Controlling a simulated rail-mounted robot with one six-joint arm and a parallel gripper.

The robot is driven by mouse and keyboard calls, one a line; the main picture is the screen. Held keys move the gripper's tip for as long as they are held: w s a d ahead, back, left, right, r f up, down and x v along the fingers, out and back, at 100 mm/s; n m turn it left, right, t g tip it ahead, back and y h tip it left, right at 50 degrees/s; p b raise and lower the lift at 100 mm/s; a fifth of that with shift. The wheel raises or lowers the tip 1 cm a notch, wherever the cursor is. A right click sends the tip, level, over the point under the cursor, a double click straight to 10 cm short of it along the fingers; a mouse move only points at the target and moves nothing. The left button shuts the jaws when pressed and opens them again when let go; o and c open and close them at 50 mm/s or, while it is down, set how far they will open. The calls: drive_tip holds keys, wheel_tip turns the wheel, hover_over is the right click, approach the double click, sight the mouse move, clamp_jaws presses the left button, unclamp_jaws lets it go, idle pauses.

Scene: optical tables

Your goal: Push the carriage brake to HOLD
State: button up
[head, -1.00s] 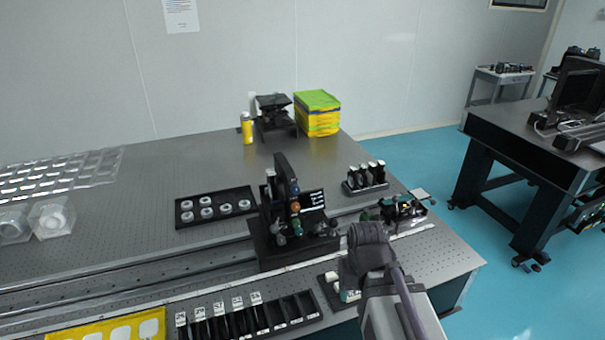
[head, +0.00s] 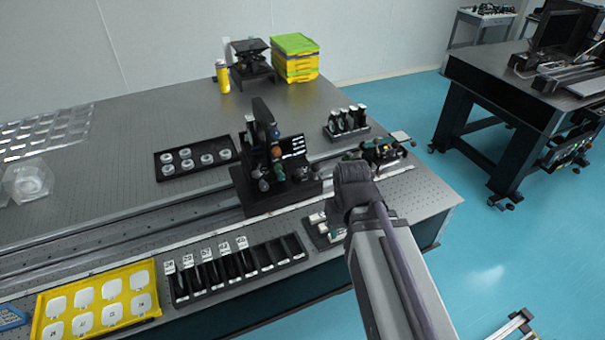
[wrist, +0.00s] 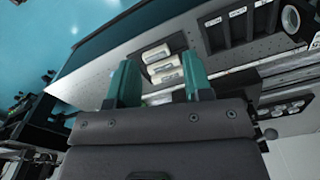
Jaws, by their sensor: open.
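The black carriage (head: 275,190) stands on the rail in the middle of the table in the head view, with an upright plate and several coloured knobs on it. I cannot tell which part is the brake or how it is set. My gripper (wrist: 158,82) shows two green fingers apart with nothing between them in the wrist view. In the head view my arm reaches up from the lower right, right of the carriage and apart from it, and its end hides the fingers.
A small tray of pale pieces (wrist: 163,65) lies beyond my fingers. A black slotted rack (head: 235,268) and a yellow tray (head: 97,303) line the front edge. A holder with upright parts (head: 346,123) and a small device (head: 384,152) stand behind my arm.

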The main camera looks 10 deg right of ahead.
sight(298, 174)
drive_tip(key=shift+m+t+y, duration=0.6)
drive_tip(key=shift+t+y, duration=0.2)
drive_tip(key=shift+y, duration=0.1)
drive_tip(key=w+d+f+b, duration=0.1)
drive_tip(key=w, duration=0.2)
drive_tip(key=w+d+f+b, duration=0.1)
drive_tip(key=w+f, duration=0.1)
drive_tip(key=w, duration=0.2)
drive_tip(key=w+d+f+b, duration=0.1)
drive_tip(key=w, duration=0.2)
drive_tip(key=shift+w+d+f, duration=0.1)
drive_tip(key=shift+w+f, duration=0.05)
drive_tip(key=shift+f, duration=0.2)
drive_tip(key=shift+c, duration=1.4)
drive_tip(key=w, duration=0.2)
drive_tip(key=w+t+b, duration=0.1)
drive_tip(key=w, duration=0.1)
drive_tip(key=w+d+t+y, duration=0.1)
drive_tip(key=w, duration=0.1)
drive_tip(key=shift+c, duration=0.8)
drive_tip(key=w+r+t, duration=0.1)
drive_tip(key=w, duration=0.1)
drive_tip(key=w+r+t+y, duration=0.1)
drive_tip(key=w, duration=0.2)
drive_tip(key=w+r+m+t, duration=0.1)
drive_tip(key=w, duration=0.1)
drive_tip(key=shift+w, duration=0.3)
clamp_jaws()
